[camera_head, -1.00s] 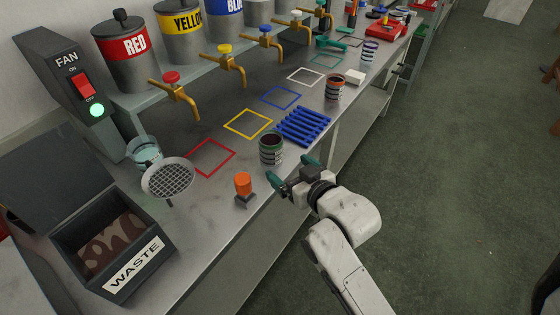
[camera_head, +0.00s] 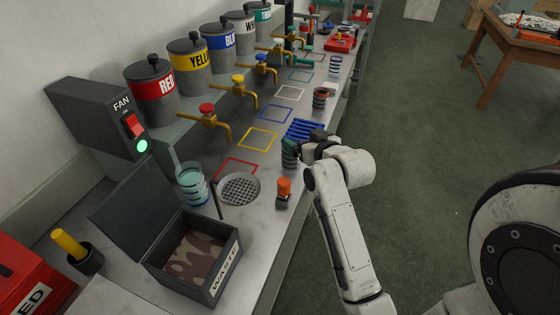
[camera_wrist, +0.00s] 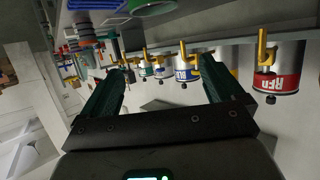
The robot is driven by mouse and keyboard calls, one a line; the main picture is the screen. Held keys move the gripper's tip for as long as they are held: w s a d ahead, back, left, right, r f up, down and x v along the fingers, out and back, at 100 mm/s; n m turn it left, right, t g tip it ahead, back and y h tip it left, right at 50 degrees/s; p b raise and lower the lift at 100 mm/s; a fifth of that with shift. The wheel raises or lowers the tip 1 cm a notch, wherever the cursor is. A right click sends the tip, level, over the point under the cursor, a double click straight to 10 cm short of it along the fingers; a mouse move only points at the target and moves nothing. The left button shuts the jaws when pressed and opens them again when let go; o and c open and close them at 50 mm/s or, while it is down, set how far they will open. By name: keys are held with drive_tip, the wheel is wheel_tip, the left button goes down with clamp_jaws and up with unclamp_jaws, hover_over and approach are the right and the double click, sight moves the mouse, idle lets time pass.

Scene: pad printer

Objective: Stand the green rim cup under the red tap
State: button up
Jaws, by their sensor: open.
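The green rim cup (camera_head: 289,161), dark with pale bands, stands on the bench just right of the red square outline (camera_head: 236,168). My gripper (camera_head: 290,145) overlaps its upper part in the head view and hides its rim. In the upside-down wrist view, what looks like its green rim (camera_wrist: 154,8) is cut by the top edge, beyond my open fingers (camera_wrist: 168,75). Nothing is between the fingers. The red tap (camera_head: 208,111) hangs from the shelf below the RED tank (camera_head: 152,85); its spout is above the bench near the red outline.
A round grate (camera_head: 239,188), an orange-topped item (camera_head: 283,190) and a glass jar (camera_head: 192,187) are near the red outline. The open waste bin (camera_head: 195,255) is in front. A blue rack (camera_head: 305,130) and a brown-rimmed cup (camera_head: 320,98) are farther back.

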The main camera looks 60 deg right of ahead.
approach(291, 157)
drive_tip(key=w+d, duration=0.1)
drive_tip(key=w+d+f, duration=0.1)
drive_tip(key=d, duration=0.1)
drive_tip(key=w+d, duration=0.1)
drive_tip(key=shift+d+f, duration=0.3)
drive_tip(key=shift+d, duration=0.05)
drive_tip(key=shift+x, duration=3.55)
drive_tip(key=shift+c, duration=0.4)
drive_tip(key=c, duration=1)
drive_tip(key=shift+c, duration=0.2)
drive_tip(key=shift+r, duration=0.15)
